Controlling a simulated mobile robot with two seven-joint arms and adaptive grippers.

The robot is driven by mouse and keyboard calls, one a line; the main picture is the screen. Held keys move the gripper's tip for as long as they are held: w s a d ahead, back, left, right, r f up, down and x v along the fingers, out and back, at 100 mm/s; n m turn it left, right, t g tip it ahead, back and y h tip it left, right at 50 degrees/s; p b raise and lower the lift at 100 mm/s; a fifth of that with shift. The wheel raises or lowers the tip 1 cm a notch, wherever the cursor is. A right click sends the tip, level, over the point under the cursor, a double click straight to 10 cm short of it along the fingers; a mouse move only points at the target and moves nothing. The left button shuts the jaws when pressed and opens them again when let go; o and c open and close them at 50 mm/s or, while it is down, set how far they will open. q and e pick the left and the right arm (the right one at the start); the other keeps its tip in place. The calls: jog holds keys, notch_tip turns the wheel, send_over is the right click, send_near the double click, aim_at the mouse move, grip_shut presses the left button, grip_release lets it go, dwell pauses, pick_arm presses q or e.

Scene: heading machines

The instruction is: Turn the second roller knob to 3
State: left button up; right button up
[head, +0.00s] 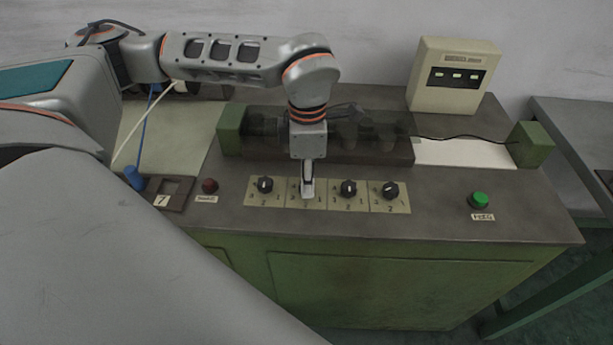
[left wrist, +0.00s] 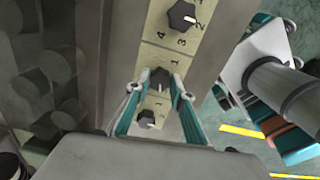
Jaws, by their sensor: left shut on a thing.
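A row of black roller knobs sits on cream number plates along the front of the machine top. In the head view the first knob (head: 265,185), third knob (head: 348,187) and fourth knob (head: 390,190) show. My left gripper (head: 307,192) points down at the second plate and hides the second knob. In the left wrist view my left gripper (left wrist: 157,84) has its two fingers on either side of the second knob (left wrist: 159,78), shut on it. How far this knob is turned cannot be read. My right gripper is not in view.
A red button (head: 209,186) and a blue knob (head: 134,177) lie left of the plates, a green button (head: 480,200) to the right. A dark see-through cover (head: 375,128) stands close behind the knobs. A cream box (head: 453,76) stands at the back right.

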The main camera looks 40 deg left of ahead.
pick_arm(q)
jog(key=shift+n, duration=0.8)
jog(key=o, duration=1.1)
jog(key=shift+r, duration=0.1)
notch_tip(320, 180, up, 12)
dwell(0.3)
